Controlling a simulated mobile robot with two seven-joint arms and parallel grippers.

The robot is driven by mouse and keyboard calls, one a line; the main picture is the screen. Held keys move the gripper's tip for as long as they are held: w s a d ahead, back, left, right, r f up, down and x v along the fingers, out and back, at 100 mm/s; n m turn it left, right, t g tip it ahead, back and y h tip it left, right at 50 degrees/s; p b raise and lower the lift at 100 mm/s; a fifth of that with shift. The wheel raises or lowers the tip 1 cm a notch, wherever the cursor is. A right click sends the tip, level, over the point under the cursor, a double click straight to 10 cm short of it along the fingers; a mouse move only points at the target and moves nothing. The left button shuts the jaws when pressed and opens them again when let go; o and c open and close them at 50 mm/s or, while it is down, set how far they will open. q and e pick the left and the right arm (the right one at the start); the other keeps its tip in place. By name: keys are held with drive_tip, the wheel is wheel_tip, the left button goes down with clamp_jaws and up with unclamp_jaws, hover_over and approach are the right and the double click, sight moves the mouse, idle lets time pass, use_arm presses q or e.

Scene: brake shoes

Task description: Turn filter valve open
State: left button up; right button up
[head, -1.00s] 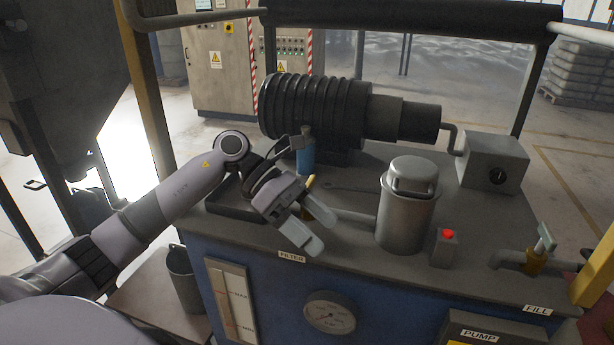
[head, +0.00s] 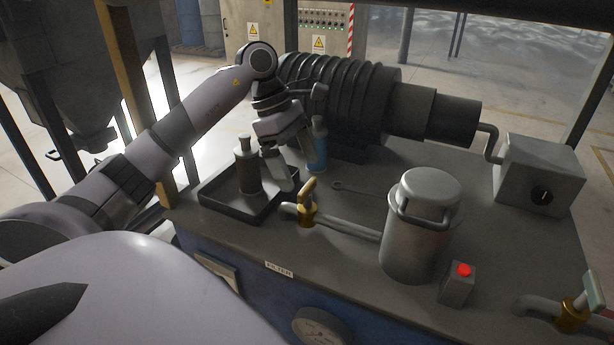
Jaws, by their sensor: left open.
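The filter valve (head: 307,205) is a brass valve with a yellowish handle, on the pipe near the FILTER label (head: 279,269). Its handle stands up at a tilt. The pipe runs right to the grey metal filter canister (head: 418,228). My left gripper (head: 278,172) is open, its fingers pointing down, just up and left of the valve and apart from it. It is over the right part of a black tray, close to a grey-brown bottle. My right gripper is not in view.
The black tray (head: 222,206) holds the grey-brown bottle (head: 247,168). A blue bottle (head: 317,150) stands behind my gripper, by the ribbed motor (head: 340,100). A red button box (head: 459,281), a grey switch box (head: 541,172) and another brass valve (head: 572,314) are to the right. A wrench (head: 358,187) lies flat.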

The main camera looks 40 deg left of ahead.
sight(307, 185)
use_arm(q)
drive_tip(key=shift+x, duration=1.9)
drive_tip(key=c, duration=1.1)
drive_tip(key=shift+o, duration=0.2)
